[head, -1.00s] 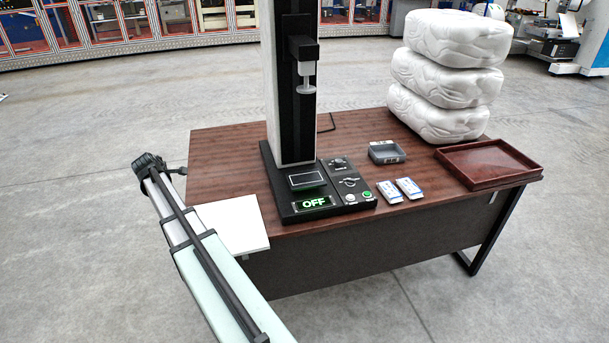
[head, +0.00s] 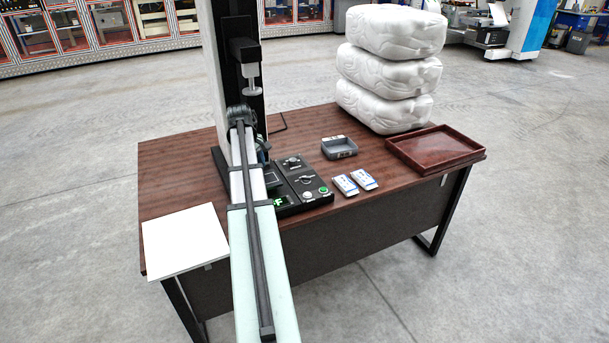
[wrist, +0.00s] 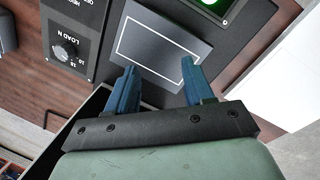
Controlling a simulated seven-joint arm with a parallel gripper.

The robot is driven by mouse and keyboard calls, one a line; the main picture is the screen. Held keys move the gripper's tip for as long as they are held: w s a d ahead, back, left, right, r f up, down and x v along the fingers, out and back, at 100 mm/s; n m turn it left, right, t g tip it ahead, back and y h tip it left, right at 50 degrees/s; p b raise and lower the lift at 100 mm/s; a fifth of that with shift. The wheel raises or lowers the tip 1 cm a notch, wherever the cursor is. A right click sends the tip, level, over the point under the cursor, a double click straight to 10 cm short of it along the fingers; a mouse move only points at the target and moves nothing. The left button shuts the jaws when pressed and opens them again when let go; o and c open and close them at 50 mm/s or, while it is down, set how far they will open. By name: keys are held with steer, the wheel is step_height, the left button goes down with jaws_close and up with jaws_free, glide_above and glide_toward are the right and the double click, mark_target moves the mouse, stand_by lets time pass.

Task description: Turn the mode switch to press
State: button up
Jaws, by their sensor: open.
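The black control panel (head: 316,198) sits on the desk at the foot of the press column. On it, the nearer silver knob with a pointer (head: 305,179) looks like the mode switch; its setting is too small to read. The farther knob (head: 292,161) matches the LOAD N dial (wrist: 68,48) in the wrist view. The mode switch is outside the wrist view. My arm hides part of the screen and green display in the head view.
A white button (head: 307,195) and a green button (head: 323,190) are near the knobs. Two small boxes (head: 355,182), a grey bin (head: 339,147), a red-brown tray (head: 436,149) and stacked white bundles (head: 390,66) stand to the right. A white sheet (head: 184,240) lies left. The column (head: 250,55) rises behind.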

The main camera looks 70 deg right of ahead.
steer(key=s+d+r+n+y, duration=0.1)
steer(key=s+d, duration=0.1)
steer(key=s, duration=0.3)
steer(key=s+d+r, duration=0.1)
steer(key=s+d, duration=0.2)
steer(key=s, duration=0.1)
step_height(320, 180, up, 4)
steer(key=n+t, duration=0.1)
steer(key=n, duration=0.2)
glide_above(306, 179)
steer(key=shift+n+y, duration=0.3)
steer(key=f, duration=1.4)
steer(key=shift+w+d, duration=0.2)
steer(key=shift+w, duration=0.15)
jaws_close()
